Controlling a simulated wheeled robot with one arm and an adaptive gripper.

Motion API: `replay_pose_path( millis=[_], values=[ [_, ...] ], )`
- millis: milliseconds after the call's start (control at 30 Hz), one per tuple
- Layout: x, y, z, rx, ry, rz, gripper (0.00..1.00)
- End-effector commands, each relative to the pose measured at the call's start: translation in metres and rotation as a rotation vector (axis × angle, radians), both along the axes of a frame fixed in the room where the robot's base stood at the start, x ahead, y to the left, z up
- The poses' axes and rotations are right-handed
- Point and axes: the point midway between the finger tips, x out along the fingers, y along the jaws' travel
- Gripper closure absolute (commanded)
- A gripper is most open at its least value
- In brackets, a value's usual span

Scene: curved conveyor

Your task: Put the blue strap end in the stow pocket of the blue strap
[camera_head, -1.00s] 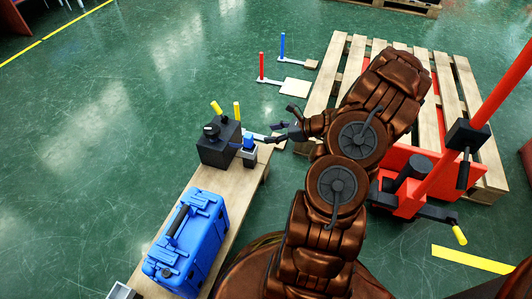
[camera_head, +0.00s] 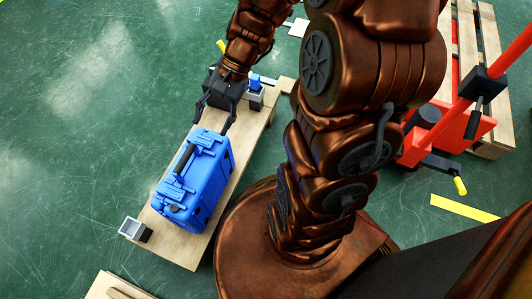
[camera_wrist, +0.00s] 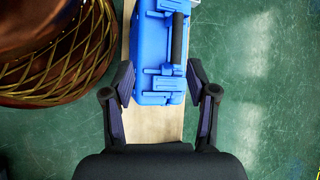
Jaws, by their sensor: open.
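My gripper (camera_head: 213,126) is open and empty in the head view, over the far end of the blue case (camera_head: 208,160). In the wrist view my gripper (camera_wrist: 159,82) has its fingers spread on either side of the near end of the blue case (camera_wrist: 155,55), apparently above it. A small blue piece (camera_head: 254,81), possibly the blue strap end, stands at a small grey holder (camera_head: 256,98) beside the black box. Another small grey open-topped pocket (camera_head: 133,229) sits at the plank's near left corner. I cannot tell which is the stow pocket.
The case rests on a long wooden plank (camera_head: 180,250). A red pallet jack (camera_head: 450,125) and wooden pallet (camera_head: 489,60) are at right. Green floor is clear at left.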

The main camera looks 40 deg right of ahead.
Motion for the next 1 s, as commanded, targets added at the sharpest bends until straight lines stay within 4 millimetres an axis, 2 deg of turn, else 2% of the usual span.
replay_pose_path(
  millis=[100,233,500,700,1000],
  values=[
    [-0.033,0.011,0.009,-0.080,-0.034,0.173,0.42],
    [-0.070,0.014,0.016,-0.163,-0.059,0.353,0.42],
    [-0.134,-0.004,0.030,-0.338,-0.108,0.688,0.42],
    [-0.160,-0.021,0.036,-0.428,-0.126,0.837,0.42],
    [-0.167,-0.027,0.038,-0.453,-0.128,0.882,0.42]
  ],
)
